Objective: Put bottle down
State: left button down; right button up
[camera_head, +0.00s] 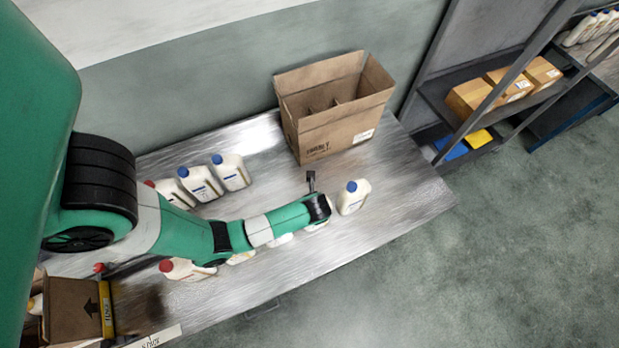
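A white bottle with a blue cap (353,198) stands on the metal table (410,190), just right of the end of my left arm. My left gripper (320,207) is seen from above and behind at the wrist, low over the table beside this bottle. Its fingers are hidden, so I cannot tell whether they touch the bottle. Parts of more white bottles show under my forearm, one with a red cap (186,270). Behind the arm stands a row of bottles, including two blue-capped ones (201,183) (231,172). My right gripper is out of view.
An open cardboard box with dividers (330,137) stands at the table's back. Another box (74,310) is at the lower left. Shelves with boxes (470,99) stand at the right. The table's right end is clear.

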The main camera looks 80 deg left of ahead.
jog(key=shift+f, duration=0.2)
pick_arm(q)
jog(key=shift+f, duration=0.2)
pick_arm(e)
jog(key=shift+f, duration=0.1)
pick_arm(q)
jog(key=shift+c, duration=1.9)
grip_release()
jog(key=p+v, duration=0.2)
jog(key=v, duration=1)
jog(key=shift+p, duration=0.4)
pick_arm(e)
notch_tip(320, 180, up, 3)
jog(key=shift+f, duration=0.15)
pick_arm(q)
jog(key=shift+r, duration=0.1)
